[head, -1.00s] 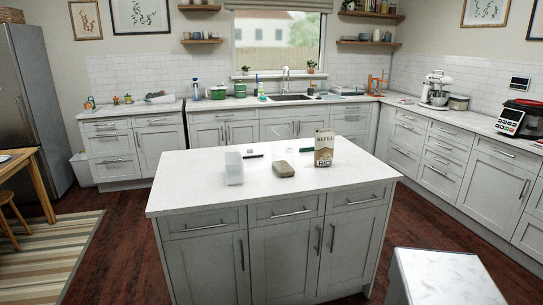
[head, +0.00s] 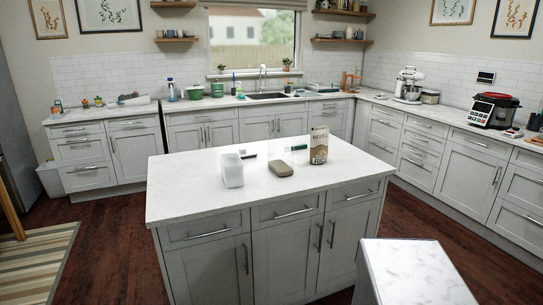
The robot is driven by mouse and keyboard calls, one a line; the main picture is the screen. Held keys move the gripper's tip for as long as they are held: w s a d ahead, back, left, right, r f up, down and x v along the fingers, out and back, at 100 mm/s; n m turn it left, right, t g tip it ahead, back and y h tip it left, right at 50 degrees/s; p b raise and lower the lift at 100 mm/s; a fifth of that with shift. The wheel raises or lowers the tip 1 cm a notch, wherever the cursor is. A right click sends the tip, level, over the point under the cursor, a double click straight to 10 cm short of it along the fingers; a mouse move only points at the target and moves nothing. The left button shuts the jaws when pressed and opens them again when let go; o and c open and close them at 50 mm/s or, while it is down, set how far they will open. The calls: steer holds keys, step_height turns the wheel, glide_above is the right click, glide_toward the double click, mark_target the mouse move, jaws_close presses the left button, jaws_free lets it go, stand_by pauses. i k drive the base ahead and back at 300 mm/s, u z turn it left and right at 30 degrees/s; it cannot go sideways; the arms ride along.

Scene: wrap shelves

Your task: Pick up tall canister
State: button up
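No object in the head view is clearly marked as the tall canister. A whitish upright container (head: 232,171) stands on the left part of the kitchen island (head: 190,195). A taller brown and white package (head: 318,146) stands upright at the island's back right. A low tan rounded block (head: 281,169) lies between them, nearer the front. My gripper is not in view, so its state and any load are hidden.
A small dark item (head: 247,155) and a green item (head: 298,147) lie behind these. A marble-topped block (head: 405,268) stands close at the lower right. Counters with a sink (head: 268,97) and a mixer (head: 410,88) line the walls. Wood floor (head: 115,240) is clear left of the island.

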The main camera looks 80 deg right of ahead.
mark_target(281, 140)
steer(key=u, duration=0.9)
steer(key=k, duration=0.15)
steer(key=z, duration=2.75)
steer(key=i, duration=0.6)
steer(key=z, duration=0.1)
steer(key=k, duration=0.4)
steer(key=z, duration=0.05)
